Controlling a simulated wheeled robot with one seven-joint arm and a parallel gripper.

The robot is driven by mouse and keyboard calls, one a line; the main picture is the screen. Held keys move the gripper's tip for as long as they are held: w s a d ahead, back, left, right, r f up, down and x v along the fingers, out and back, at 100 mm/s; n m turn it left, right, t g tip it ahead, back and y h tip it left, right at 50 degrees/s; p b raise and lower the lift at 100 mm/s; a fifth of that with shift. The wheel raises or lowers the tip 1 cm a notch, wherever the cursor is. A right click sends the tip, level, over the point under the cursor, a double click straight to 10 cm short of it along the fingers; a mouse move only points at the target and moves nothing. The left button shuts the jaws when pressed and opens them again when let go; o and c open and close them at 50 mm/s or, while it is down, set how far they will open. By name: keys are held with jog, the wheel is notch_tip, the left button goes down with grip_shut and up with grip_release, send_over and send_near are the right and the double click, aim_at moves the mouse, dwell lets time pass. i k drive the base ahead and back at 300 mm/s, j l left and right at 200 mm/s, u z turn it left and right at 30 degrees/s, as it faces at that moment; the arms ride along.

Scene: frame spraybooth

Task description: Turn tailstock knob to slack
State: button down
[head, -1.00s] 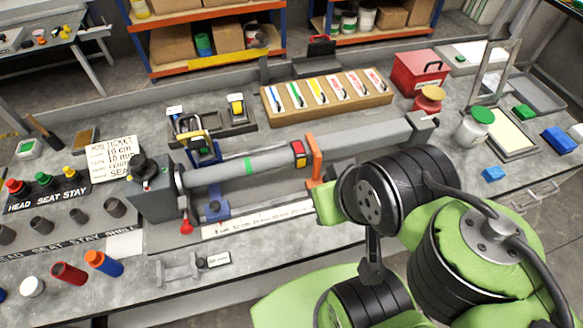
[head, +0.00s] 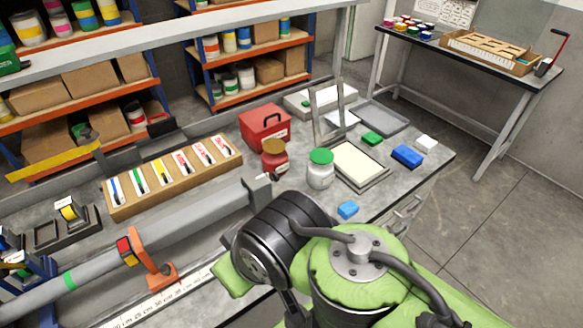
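A grey block (head: 258,191) stands at the right end of the long grey bar, partly behind my arm. A small dark piece sticks up at its right side; I cannot tell whether this is the tailstock knob or how it is set. The grey tube (head: 40,297) with a green band runs along the bench to the lower left. An orange bracket (head: 150,262) stands at it beside a red and yellow patch. My arm's black and green links cover the bottom middle of the head view. My gripper does not show.
A wooden marker rack (head: 172,199) lies behind the bar. A red toolbox (head: 265,128), a red jar (head: 275,160), a green-lidded jar (head: 320,170), a framed screen (head: 357,165) and blue blocks (head: 407,156) stand on the right half. Open floor (head: 510,220) lies right of the bench.

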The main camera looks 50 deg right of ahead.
aim_at(274, 177)
jog(key=k+l+u, duration=0.1)
jog(key=l, duration=0.3)
jog(key=k+l+u, duration=0.1)
jog(key=l, duration=0.3)
jog(key=k+l+u, duration=0.1)
jog(key=l, duration=0.25)
jog(key=k+l+u, duration=0.1)
jog(key=k+l, duration=0.15)
jog(key=l, duration=0.15)
jog(key=k+l+u, duration=0.1)
jog(key=l, duration=0.25)
jog(key=k+l+u, duration=0.1)
jog(key=k+l, duration=0.15)
jog(key=i+j+u, duration=0.1)
jog(key=i+j, duration=0.3)
jog(key=j, duration=0.15)
jog(key=i+j, duration=0.35)
jog(key=j, duration=0.15)
jog(key=u, duration=0.05)
